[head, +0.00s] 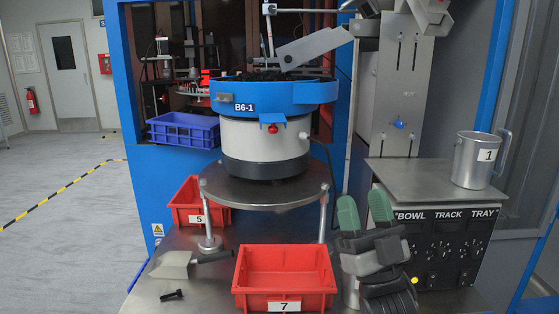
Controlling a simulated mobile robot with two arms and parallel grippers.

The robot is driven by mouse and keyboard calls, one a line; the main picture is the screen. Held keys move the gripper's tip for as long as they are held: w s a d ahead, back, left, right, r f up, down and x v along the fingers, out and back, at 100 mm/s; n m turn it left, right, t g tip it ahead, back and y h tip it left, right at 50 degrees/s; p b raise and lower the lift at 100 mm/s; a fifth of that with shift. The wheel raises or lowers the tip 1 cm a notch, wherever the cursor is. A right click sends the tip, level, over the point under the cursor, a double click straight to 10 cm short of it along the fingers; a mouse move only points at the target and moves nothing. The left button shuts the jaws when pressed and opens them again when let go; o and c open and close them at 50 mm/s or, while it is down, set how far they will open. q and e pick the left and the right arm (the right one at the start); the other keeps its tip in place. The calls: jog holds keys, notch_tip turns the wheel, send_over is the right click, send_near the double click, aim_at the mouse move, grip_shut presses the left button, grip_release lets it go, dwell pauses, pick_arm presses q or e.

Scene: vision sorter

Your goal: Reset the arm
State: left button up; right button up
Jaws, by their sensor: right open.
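My right gripper (364,213) shows in the head view at the lower right, pointing up. Its two green-padded fingers are apart with nothing between them. It is beside the right edge of a red bin (285,306) labelled 7, in front of the control box (450,245). My left gripper is not in the view.
A vibratory bowl feeder (262,133) labelled B6-1 stands on a round metal stand (218,190). A scoop (174,265) and a black bolt (171,295) lie at front left.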

jog(key=s+d+f+m+g+h, duration=0.15)
jog(key=f+g+h, duration=0.3)
jog(key=f, duration=0.75)
jog(key=d+f+m+g+h, duration=0.2)
jog(key=f+g+h, duration=0.3)
jog(key=f, duration=0.6)
jog(key=s+d+f+g+h, duration=0.1)
jog(key=s+d+f+g, duration=0.1)
jog(key=s+f+g, duration=0.8)
jog(key=s+d+f+g, duration=0.2)
jog(key=s+f+g, duration=0.35)
jog(key=s, duration=0.85)
notch_tip(320, 180, down, 28)
jog(key=s+n, duration=0.1)
pick_arm(q)
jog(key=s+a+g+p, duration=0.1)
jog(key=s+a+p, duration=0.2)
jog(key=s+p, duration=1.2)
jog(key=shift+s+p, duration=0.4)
jog(key=shift+p, duration=0.05)
pick_arm(e)
jog(key=s+d+g, duration=0.1)
jog(key=s+d, duration=0.1)
jog(key=s, duration=1.4)
jog(key=shift+d+r, duration=0.15)
jog(key=shift+d, duration=0.2)
